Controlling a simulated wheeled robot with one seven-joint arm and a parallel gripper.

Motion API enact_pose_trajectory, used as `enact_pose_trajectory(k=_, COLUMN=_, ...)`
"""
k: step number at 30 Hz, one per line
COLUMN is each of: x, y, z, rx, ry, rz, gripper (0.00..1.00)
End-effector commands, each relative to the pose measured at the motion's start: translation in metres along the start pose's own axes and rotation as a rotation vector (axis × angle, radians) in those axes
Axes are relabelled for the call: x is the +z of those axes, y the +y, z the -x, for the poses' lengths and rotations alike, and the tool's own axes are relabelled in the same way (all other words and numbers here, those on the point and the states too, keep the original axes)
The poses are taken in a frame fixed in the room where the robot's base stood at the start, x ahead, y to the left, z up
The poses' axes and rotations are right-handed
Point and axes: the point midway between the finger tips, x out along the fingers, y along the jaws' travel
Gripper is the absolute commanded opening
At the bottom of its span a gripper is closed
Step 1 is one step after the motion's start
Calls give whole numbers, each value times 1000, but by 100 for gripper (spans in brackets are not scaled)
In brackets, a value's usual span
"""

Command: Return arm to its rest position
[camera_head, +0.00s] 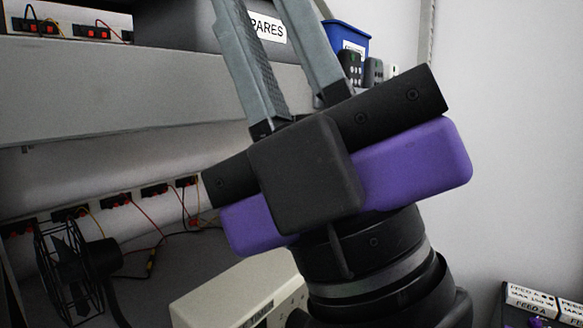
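My gripper (262,10) is large in the middle of the head view, with a purple and black body and two grey fingers pointing up. The fingers stand apart with a gap between them, and nothing shows in the visible part of that gap. The fingertips are cut off by the top edge. My wrist runs down toward the bottom right and hides part of the shelf and bench behind.
Behind is a grey shelf (110,100) with a dark bin labelled "...PARES" (185,22) and a blue bin (345,38). Below are a black fan (65,265), wired red connectors (117,199) and a beige box (235,295). Labelled boxes (530,298) sit lower right.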

Motion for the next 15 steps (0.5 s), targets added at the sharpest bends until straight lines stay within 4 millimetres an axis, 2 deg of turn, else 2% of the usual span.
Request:
enact_pose_trajectory(k=8, x=54, y=-6, z=70, rx=44, ry=-157, rz=-219, gripper=17)
enact_pose_trajectory(k=15, x=99, y=-17, z=162, rx=88, ry=-350, rz=-391, gripper=17)
